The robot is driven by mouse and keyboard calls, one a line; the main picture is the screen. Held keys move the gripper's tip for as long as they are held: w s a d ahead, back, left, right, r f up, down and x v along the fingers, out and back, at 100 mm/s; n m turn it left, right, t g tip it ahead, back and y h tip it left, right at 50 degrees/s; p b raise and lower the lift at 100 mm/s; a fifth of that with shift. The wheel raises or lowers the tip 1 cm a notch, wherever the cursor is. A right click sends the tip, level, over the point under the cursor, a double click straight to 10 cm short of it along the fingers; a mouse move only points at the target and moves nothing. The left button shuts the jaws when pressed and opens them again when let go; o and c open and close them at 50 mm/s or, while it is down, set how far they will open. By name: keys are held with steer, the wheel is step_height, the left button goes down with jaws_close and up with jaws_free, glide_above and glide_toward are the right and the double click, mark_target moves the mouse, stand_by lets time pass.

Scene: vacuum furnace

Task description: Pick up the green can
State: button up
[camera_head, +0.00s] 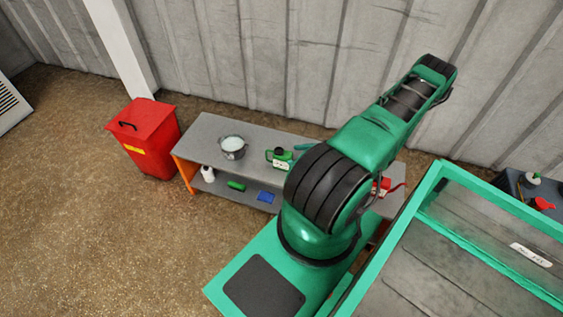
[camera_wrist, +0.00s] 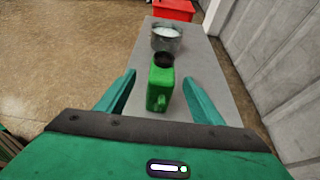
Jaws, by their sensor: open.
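The green can (camera_wrist: 160,88) stands upright on the grey bench top (camera_wrist: 213,75) in the wrist view. It has a dark round cap on top and a handle on the side facing me. My gripper (camera_wrist: 160,87) is open, with one teal finger to the left of the can and one to the right, and a gap shows on both sides. In the head view the green can (camera_head: 279,159) is on the bench, with a pale label on its front. A teal fingertip (camera_head: 303,147) shows just right of it there; my arm hides the rest of the gripper.
A metal pot (camera_head: 232,146) with pale contents stands left of the can, beyond it in the wrist view (camera_wrist: 166,40). A lower shelf holds a white bottle (camera_head: 207,174), a green item (camera_head: 236,186) and a blue item (camera_head: 266,197). A red bin (camera_head: 148,139) stands left. A corrugated wall runs behind.

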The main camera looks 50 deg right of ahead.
mark_target(287, 154)
steer(key=x, duration=0.4)
steer(key=shift+w+d+f, duration=0.1)
steer(key=shift+w+f, duration=0.05)
steer(key=shift+w, duration=0.2)
steer(key=c, duration=1.5)
